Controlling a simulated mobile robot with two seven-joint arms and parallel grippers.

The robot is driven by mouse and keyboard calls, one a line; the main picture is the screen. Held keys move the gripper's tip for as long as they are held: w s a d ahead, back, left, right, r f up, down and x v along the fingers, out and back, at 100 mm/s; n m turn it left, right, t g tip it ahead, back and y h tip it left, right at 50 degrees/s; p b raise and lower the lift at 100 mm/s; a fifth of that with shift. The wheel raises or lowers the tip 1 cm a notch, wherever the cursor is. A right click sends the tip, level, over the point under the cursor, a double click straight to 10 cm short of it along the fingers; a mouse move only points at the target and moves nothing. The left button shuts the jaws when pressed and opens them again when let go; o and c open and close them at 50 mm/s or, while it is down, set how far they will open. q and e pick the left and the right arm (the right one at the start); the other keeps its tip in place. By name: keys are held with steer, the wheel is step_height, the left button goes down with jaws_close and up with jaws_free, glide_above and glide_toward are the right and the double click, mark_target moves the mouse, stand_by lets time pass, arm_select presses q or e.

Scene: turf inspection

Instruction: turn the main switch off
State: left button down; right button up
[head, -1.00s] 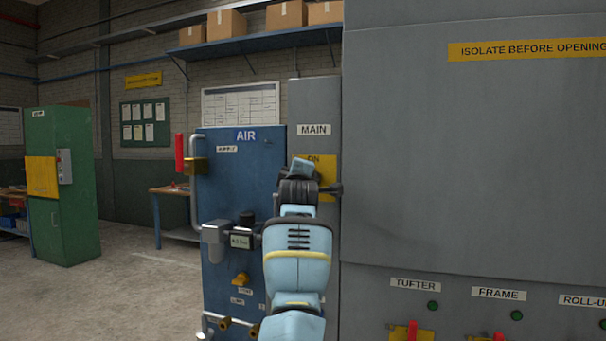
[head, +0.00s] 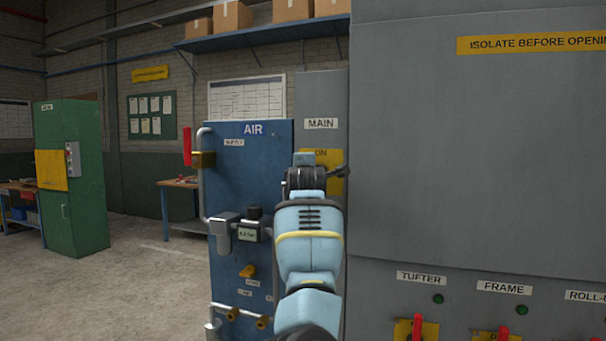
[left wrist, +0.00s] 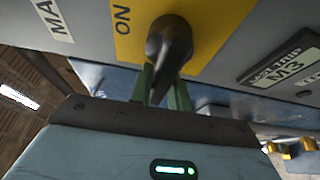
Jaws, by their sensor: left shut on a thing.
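The main switch has a yellow plate (head: 322,156) marked ON, under a MAIN label (head: 320,123) on a narrow grey cabinet. In the left wrist view, the plate (left wrist: 205,20) carries a dark handle (left wrist: 168,45) that sticks out toward my wrist. My left gripper (left wrist: 160,82) has its green fingers shut on this handle, one finger on each side. In the head view my left arm covers much of the switch and hides the fingertips. My right gripper is in neither view.
A blue AIR cabinet (head: 248,180) with pipes and valves stands close on the left. A large grey cabinet (head: 470,160) with red switches below fills the right. A green cabinet (head: 82,190) and open floor (head: 130,280) lie farther left.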

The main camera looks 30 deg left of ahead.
arm_select(q)
steer(key=shift+s+r, duration=0.1)
steer(key=shift+r, duration=0.1)
steer(key=c, duration=1.3)
jaws_free()
steer(key=shift+f, duration=0.15)
steer(key=shift+d, duration=0.1)
steer(key=shift+v, duration=3.75)
